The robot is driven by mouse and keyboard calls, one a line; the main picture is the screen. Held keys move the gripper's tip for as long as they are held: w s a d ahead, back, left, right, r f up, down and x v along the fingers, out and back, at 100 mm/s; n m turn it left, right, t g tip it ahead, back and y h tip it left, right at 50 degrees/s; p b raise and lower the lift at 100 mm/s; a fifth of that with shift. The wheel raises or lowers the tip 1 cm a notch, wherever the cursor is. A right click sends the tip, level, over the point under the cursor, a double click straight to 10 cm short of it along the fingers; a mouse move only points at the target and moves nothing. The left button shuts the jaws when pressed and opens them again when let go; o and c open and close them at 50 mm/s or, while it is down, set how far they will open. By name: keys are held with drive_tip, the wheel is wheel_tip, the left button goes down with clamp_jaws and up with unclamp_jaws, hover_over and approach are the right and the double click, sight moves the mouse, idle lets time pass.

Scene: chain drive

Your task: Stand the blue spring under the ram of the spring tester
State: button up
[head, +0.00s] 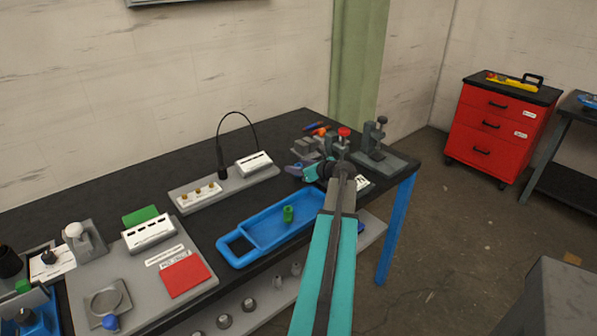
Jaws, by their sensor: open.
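My gripper (299,171) is over the right part of the black bench, pointing left, with open jaws. I see nothing held in it. A dark upright device with a top knob, which looks like the spring tester (376,138), stands on a grey plate at the bench's right end, behind and right of my gripper. I cannot make out a spring under its ram. No blue spring shows clearly. A small dark blue thing (361,228) is partly hidden behind my arm, low by the lower shelf; I cannot tell what it is.
A blue tray (233,259) holding a green cylinder (288,214) lies left of my arm. A red-knobbed clamp (344,133) stands close behind my wrist. A grey board (215,292) with a red pad and a grey fixture strip (263,174) fill the left and back.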

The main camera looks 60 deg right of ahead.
sight(298, 165)
clamp_jaws()
drive_tip(key=shift+r, duration=0.1)
drive_tip(key=shift+r+b, duration=0.35)
drive_tip(key=shift+r, duration=1.15)
drive_tip(key=shift+s+a+r, duration=0.1)
drive_tip(key=shift+s+r, duration=0.05)
drive_tip(key=shift+s, duration=0.2)
drive_tip(key=s+a, duration=0.1)
drive_tip(key=s, duration=0.3)
drive_tip(key=s+a+r+b, duration=0.1)
drive_tip(key=s+a, duration=0.1)
drive_tip(key=s, duration=0.3)
drive_tip(key=s+a+b, duration=0.1)
drive_tip(key=s+a, duration=0.1)
drive_tip(key=s, duration=0.3)
drive_tip(key=shift+r, duration=0.2)
drive_tip(key=shift+s+a, duration=0.1)
drive_tip(key=shift+s, duration=0.1)
drive_tip(key=shift+r, duration=0.2)
